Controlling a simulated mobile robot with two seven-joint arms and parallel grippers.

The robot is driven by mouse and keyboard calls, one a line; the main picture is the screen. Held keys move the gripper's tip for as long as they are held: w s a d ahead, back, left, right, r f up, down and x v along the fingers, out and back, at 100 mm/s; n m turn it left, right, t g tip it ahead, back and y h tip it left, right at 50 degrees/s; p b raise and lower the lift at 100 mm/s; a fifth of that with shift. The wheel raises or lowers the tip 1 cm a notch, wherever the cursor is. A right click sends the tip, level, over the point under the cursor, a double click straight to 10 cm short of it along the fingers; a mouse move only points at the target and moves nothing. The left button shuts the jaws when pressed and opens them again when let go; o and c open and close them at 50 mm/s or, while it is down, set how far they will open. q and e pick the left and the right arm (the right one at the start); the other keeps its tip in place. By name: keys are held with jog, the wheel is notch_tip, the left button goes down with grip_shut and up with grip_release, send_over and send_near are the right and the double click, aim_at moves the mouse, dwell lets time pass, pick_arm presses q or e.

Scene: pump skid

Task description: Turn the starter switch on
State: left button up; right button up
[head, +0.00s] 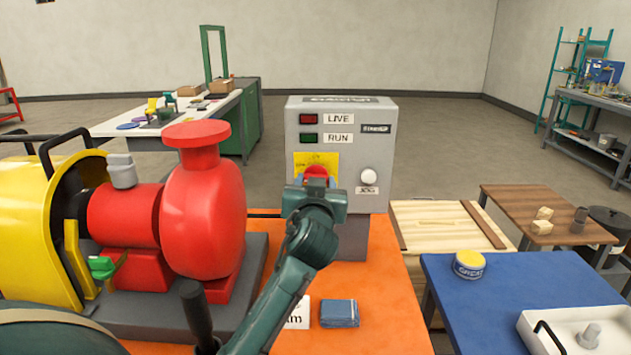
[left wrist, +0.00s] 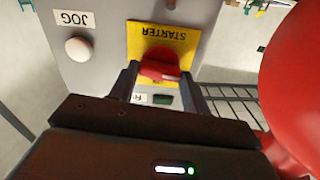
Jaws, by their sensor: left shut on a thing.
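The starter switch (left wrist: 160,66) is a red rotary knob on a yellow plate marked STARTER (left wrist: 150,36). In the head view the red knob (head: 316,172) shows just above my gripper, on the front of the grey control box (head: 300,130). My left gripper (head: 314,190) is at the knob, and in the left wrist view its two fingers (left wrist: 160,82) lie on either side of it, shut on it. The knob's lower part is hidden by the gripper in the head view. My right gripper is not in view.
The JOG button (head: 369,177) is white and sits right of the switch. LIVE (head: 309,119) and RUN (head: 309,138) lamps above look dark. A red pump (head: 205,215) stands close on the left. A blue pack (head: 339,313) lies on the orange bench (head: 385,300).

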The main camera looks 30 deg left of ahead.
pick_arm(q)
jog(key=shift+d+f+m+p, duration=0.1)
jog(key=shift+m+p, duration=2.1)
jog(key=shift+m, duration=1.95)
jog(key=shift+f+m+p, duration=0.1)
jog(key=shift+m+p, duration=2.1)
jog(key=shift+m, duration=1.95)
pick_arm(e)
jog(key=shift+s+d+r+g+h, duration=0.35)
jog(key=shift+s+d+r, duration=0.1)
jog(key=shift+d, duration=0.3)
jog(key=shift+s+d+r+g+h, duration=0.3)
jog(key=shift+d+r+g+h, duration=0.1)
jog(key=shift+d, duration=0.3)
pick_arm(q)
jog(key=shift+m, duration=0.3)
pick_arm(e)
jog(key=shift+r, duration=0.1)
pick_arm(q)
jog(key=o, duration=1)
jog(key=shift+r, duration=0.1)
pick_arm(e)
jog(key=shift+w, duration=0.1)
